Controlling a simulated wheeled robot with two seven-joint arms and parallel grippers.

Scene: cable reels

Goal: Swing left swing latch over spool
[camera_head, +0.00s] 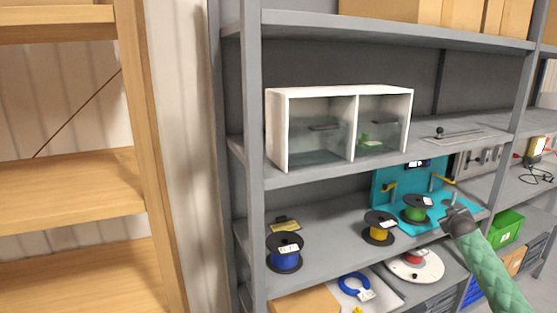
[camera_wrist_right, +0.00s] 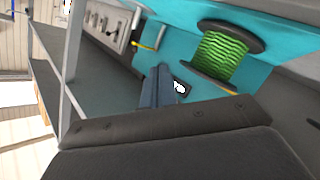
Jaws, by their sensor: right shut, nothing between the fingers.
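A teal fixture (camera_head: 381,197) stands on the middle shelf, with a teal base and upright back. A green spool (camera_head: 417,212) with black flanges and a white label sits on its base; the right wrist view shows its green winding (camera_wrist_right: 226,54). A left yellow latch (camera_head: 389,187) is at the fixture's left side, behind the spool. A right yellow latch (camera_head: 443,179) points out from the upper right; neither visibly crosses the spool in the head view. My right gripper (camera_head: 453,211) is shut and empty, just right of the spool, over the base. My left gripper is out of view.
A yellow spool (camera_head: 379,227) stands just left of the fixture, and a blue spool (camera_head: 285,254) further left. A white glass-fronted cabinet (camera_head: 284,132) is on the shelf above. A grey panel (camera_head: 487,160) stands behind right. The shelf between the blue and yellow spools is clear.

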